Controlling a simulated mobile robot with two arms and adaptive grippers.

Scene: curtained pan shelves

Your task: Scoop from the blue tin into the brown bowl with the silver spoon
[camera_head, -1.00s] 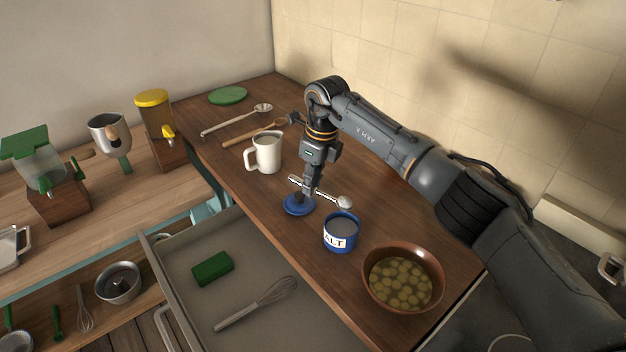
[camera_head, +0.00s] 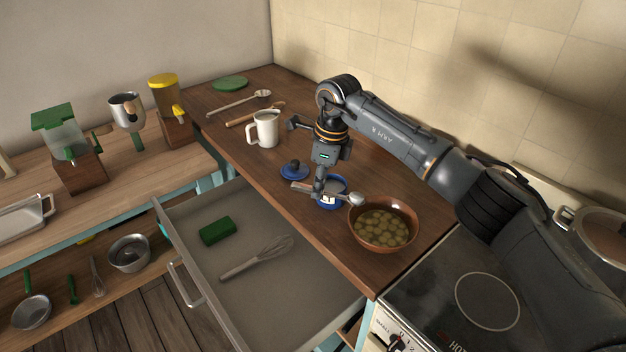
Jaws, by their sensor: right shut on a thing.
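The blue tin (camera_head: 329,203) stands on the wooden counter, partly hidden behind my right gripper and the spoon. My right gripper (camera_head: 320,189) points down over the tin and is shut on the silver spoon (camera_head: 356,199). The spoon lies roughly level, its bowl end pointing right, between the tin and the brown bowl's rim. Whether the spoon holds anything is too small to tell. The brown bowl (camera_head: 408,212) stands just right of the tin, with several round greenish pieces in it. My left gripper is not in view.
A blue lid (camera_head: 294,170) lies left of the tin. A white mug (camera_head: 265,129), a wooden utensil (camera_head: 250,117) and a pale spoon (camera_head: 240,103) are farther back. An open drawer (camera_head: 300,315) holds a whisk (camera_head: 258,258) and a green block (camera_head: 217,230). A stove (camera_head: 450,300) adjoins the counter.

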